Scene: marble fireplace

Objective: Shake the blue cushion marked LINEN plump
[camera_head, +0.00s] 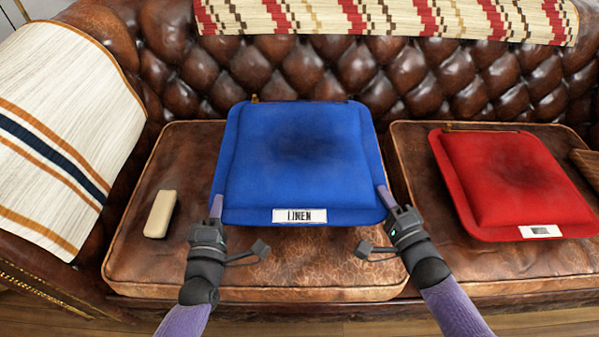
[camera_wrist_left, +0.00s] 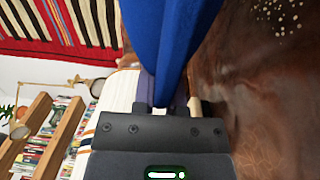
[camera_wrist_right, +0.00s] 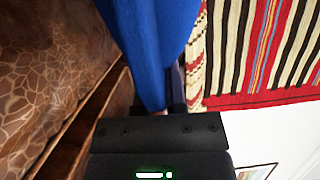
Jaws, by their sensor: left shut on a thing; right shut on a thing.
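The blue cushion (camera_head: 300,160) has a white label (camera_head: 299,216) reading LINEN on its near edge and a dark patch in its middle. It appears raised above the left seat of a brown leather sofa. My left gripper (camera_head: 216,208) is shut on its near left corner. My right gripper (camera_head: 386,200) is shut on its near right corner. The cushion's blue edge also rises from the jaws in the left wrist view (camera_wrist_left: 168,45) and in the right wrist view (camera_wrist_right: 150,50). The cushion's underside is hidden in the head view.
A red cushion (camera_head: 515,180) with a white label lies on the right seat. A cream block (camera_head: 160,214) lies on the left seat (camera_head: 140,268). A striped throw (camera_head: 60,130) covers the left armrest. A patterned throw (camera_head: 390,18) hangs over the tufted backrest (camera_head: 420,85).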

